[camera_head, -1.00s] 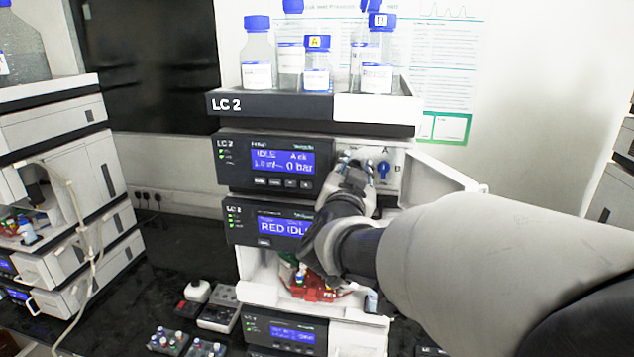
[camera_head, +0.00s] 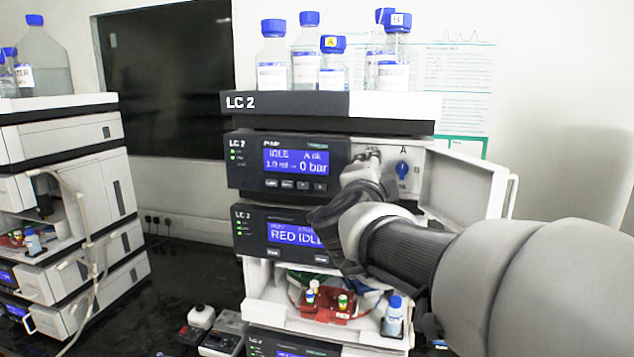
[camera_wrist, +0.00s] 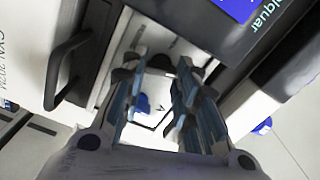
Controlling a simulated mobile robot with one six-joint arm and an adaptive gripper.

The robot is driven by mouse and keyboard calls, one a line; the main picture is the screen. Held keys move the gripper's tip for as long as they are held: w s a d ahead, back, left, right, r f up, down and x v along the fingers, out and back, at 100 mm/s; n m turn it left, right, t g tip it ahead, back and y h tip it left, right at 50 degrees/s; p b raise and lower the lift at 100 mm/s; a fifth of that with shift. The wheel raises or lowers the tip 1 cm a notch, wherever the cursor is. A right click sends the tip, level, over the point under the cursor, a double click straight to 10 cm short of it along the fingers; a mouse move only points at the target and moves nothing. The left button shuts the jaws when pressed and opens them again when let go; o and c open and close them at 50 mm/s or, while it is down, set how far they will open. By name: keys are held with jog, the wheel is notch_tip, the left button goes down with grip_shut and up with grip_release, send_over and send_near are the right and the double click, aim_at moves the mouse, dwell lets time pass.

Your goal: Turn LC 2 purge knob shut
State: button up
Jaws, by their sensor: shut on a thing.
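The LC 2 pump module (camera_head: 245,165) stands below the bottle tray; its display reads IDLE and 0 bar. My gripper (camera_head: 368,155) is at the recessed panel (camera_head: 415,155) right of the display, with its fingertips against the panel area. In the wrist view my gripper (camera_wrist: 160,66) has its two fingers around a small dark purge knob (camera_wrist: 160,63), which is mostly hidden and blurred. In the head view the fingers cover the knob. A blue A/B selector knob (camera_head: 403,170) sits just right of the gripper; it also shows in the wrist view (camera_wrist: 142,103), apart from the fingertips.
A white door (camera_head: 465,188) stands open to the right of the panel, close to my arm. Bottles with blue caps (camera_head: 274,60) stand on the top tray (camera_head: 290,104). Below are the second module (camera_head: 247,235) and an open bay with a red vial rack (camera_head: 328,303).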

jog(key=shift+f+m+b, duration=0.1)
jog(key=shift+m+b, duration=0.85)
jog(key=shift+m, duration=0.55)
jog(key=o, duration=0.8)
jog(key=shift+s+a, duration=0.25)
jog(key=shift+s, duration=0.25)
jog(key=v, duration=1.1)
jog(key=shift+d, duration=0.1)
